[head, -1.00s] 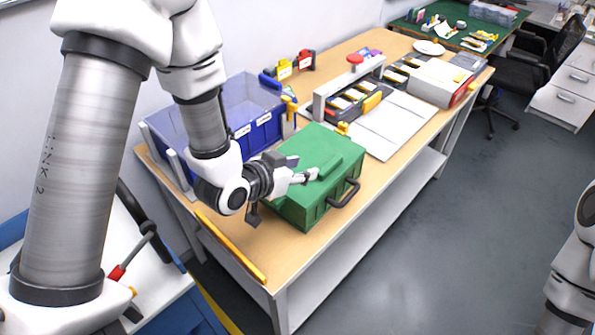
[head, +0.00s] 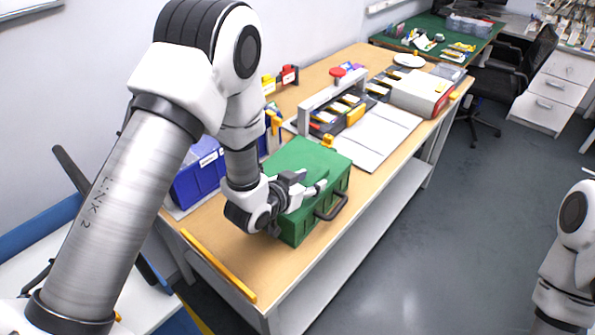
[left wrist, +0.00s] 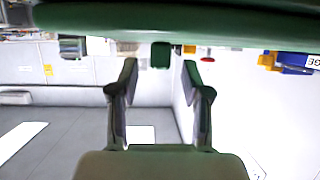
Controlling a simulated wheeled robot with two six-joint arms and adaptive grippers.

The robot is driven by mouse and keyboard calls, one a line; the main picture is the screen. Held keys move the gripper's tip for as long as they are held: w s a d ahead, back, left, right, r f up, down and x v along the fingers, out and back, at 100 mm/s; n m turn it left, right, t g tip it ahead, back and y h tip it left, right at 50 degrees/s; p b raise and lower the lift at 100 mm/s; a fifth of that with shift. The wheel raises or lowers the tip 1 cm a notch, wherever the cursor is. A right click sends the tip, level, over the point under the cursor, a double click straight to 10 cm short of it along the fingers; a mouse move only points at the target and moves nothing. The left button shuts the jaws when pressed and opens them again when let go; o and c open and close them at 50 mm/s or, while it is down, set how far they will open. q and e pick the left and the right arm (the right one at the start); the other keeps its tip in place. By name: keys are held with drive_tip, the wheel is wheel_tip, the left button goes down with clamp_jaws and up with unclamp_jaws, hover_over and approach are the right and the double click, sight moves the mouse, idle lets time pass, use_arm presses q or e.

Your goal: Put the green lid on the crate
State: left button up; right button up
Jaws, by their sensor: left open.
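The green crate (head: 297,222) stands on the wooden bench, with a dark handle (head: 332,208) on its front side. The green lid (head: 305,157) covers its top; I cannot tell whether it is fully seated. My left gripper (head: 319,187) is over the front part of the lid, fingers pointing right, and hides part of it. In the left wrist view the fingers (left wrist: 160,80) are apart. A broad green surface (left wrist: 200,25) crosses the top of that view, and a small green block shows beyond the fingertips, with no visible contact. My right gripper is out of view.
A blue bin (head: 198,180) stands left of the crate. Behind it are a grey rack (head: 330,100) with a red knob, a white open folder (head: 375,132) and a white box (head: 420,92). A yellow strip (head: 218,265) lines the near bench edge.

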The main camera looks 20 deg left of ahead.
use_arm(q)
drive_tip(key=shift+w+d+f, duration=0.2)
drive_tip(key=shift+w, duration=0.5)
drive_tip(key=shift+w+d+f, duration=0.1)
drive_tip(key=shift+w+f, duration=0.15)
drive_tip(key=shift+w, duration=0.05)
drive_tip(key=shift+s+r, duration=0.1)
drive_tip(key=shift+s, duration=0.05)
clamp_jaws()
wheel_tip(320, 180, up, 10)
drive_tip(key=shift+f+b, duration=0.25)
drive_tip(key=shift+b, duration=0.3)
drive_tip(key=shift+f+b, duration=0.3)
drive_tip(key=shift+b, duration=0.05)
drive_tip(key=shift+f+b, duration=2.2)
drive_tip(key=shift+f, duration=1.2)
